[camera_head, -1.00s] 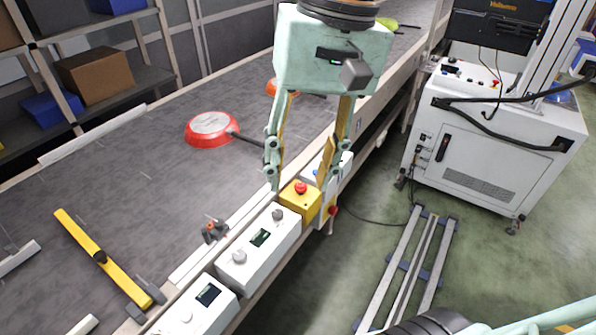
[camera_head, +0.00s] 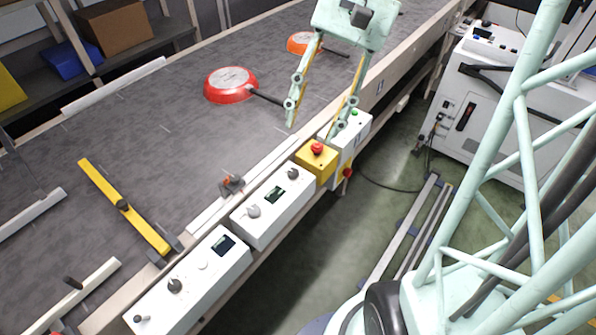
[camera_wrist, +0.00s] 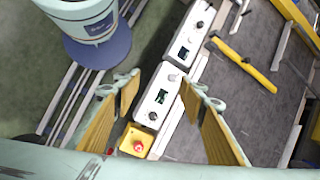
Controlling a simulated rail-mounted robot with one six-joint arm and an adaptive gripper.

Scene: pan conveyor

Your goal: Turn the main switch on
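A red knob on a yellow plate, which looks like the main switch (camera_head: 347,173), sits on the aisle-facing side of a white control box (camera_head: 357,128) with a green button on top. Its on or off position is too small to tell. My gripper (camera_head: 311,130) is open and empty, fingers pointing down, above the conveyor edge behind the yellow emergency-stop box (camera_head: 312,160). In the wrist view, my gripper (camera_wrist: 163,84) has its fingers wide apart, with the yellow box (camera_wrist: 136,141) low between them.
Two white control boxes (camera_head: 272,205) (camera_head: 190,285) line the conveyor edge. A white cabinet (camera_head: 490,110) stands across the aisle. Green floor (camera_head: 400,195) beside the switch is free apart from a cable and rails.

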